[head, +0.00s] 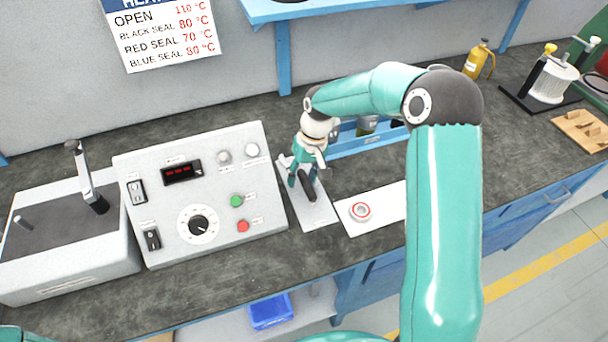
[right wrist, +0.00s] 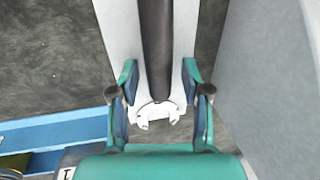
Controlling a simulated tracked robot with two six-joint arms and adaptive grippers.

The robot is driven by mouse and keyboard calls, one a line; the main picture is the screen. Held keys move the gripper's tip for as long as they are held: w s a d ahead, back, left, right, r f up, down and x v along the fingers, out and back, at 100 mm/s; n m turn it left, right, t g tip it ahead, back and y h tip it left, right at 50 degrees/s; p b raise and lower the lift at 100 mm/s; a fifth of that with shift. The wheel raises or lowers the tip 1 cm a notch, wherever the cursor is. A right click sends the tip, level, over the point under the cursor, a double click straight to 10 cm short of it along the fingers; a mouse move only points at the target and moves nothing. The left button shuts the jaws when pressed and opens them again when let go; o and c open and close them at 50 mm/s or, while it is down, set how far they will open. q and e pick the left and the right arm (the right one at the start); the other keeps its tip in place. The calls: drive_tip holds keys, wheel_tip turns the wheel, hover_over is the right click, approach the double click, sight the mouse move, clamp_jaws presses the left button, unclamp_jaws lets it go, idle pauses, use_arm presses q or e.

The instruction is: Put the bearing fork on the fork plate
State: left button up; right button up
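The bearing fork has a dark handle (right wrist: 156,45) and a white C-shaped end (right wrist: 157,114). It lies over the light grey fork plate (head: 318,214), with its handle along the plate. The plate (right wrist: 118,30) also shows in the right wrist view. I cannot tell whether the fork rests fully on it. My right gripper (head: 303,178) is low over the plate. In the right wrist view its fingers (right wrist: 160,88) are apart, one on each side of the handle, with visible gaps. In the head view the gripper hides the fork's far end. My left gripper is not in view.
A control box (head: 205,220) stands close left of the plate. A white card with a red-and-white ring (head: 360,212) lies to the right. A blue rack (head: 375,143) stands behind. A grey device with a lever (head: 70,250) is at far left.

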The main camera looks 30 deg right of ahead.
drive_tip(key=shift+r, duration=0.15)
wheel_tip(320, 180, up, 12)
drive_tip(key=d, duration=0.2)
drive_tip(key=shift+s+d, duration=0.15)
drive_tip(key=shift+s, duration=0.1)
drive_tip(key=shift+f, duration=0.2)
idle(0.3)
